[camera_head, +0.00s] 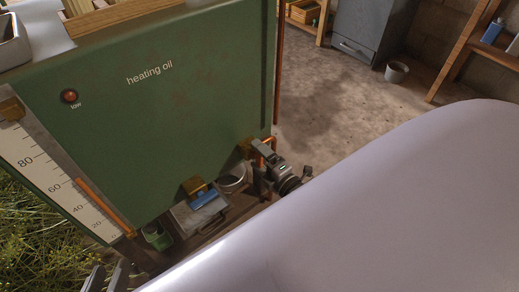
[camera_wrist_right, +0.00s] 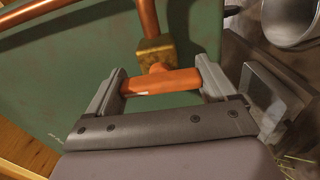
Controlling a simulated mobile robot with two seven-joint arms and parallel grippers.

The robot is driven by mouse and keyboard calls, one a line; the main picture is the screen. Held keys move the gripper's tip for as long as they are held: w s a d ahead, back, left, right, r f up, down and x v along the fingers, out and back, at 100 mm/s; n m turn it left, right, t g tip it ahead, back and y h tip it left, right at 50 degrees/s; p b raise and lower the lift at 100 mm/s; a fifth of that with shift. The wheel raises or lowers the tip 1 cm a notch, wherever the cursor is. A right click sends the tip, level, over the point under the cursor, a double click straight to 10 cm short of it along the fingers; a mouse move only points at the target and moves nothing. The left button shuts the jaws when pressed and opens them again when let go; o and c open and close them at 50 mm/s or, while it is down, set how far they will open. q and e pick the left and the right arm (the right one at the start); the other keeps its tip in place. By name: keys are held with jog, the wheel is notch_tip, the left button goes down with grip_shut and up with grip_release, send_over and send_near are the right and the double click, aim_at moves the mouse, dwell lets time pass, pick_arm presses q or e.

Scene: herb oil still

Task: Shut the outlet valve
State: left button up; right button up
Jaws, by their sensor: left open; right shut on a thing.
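A brass valve body (camera_head: 246,147) sits at the lower right of the green tank, with an orange handle (camera_head: 268,146) on it. In the right wrist view the brass body (camera_wrist_right: 155,50) joins a copper pipe, and the orange handle (camera_wrist_right: 160,82) lies crosswise between my fingers. My right gripper (camera_head: 262,155) is shut on the orange handle, one finger at each end, as the right wrist view (camera_wrist_right: 160,72) shows. My left gripper (camera_head: 107,276) is open at the bottom left edge, only its fingertips showing. I cannot tell whether this valve is the outlet valve.
The green tank (camera_head: 165,100) is marked "heating oil" and has a slanted gauge (camera_head: 50,180). Below it are another brass fitting (camera_head: 194,185) with a blue bar (camera_head: 205,198), a metal box (camera_head: 200,216) and a round metal vessel (camera_head: 233,179). My right arm hides the lower right.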

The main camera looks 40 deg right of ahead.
aim_at(262, 160)
pick_arm(q)
jog(key=shift+s+f, duration=0.1)
jog(key=shift+f, duration=0.05)
pick_arm(e)
jog(key=shift+n, duration=0.5)
jog(key=o, duration=0.8)
jog(key=shift+o, duration=0.2)
jog(key=s+p, duration=0.1)
jog(key=s, duration=0.5)
jog(key=shift+s+d+p, duration=0.15)
jog(key=shift+d+p, duration=0.05)
jog(key=shift+p, duration=0.2)
pick_arm(q)
jog(key=shift+s+a+y, duration=0.35)
jog(key=shift+a+y, duration=0.05)
jog(key=shift+a, duration=0.45)
pick_arm(e)
jog(key=shift+s, duration=0.45)
pick_arm(q)
jog(key=shift+d+r, duration=0.1)
jog(key=shift+r, duration=0.1)
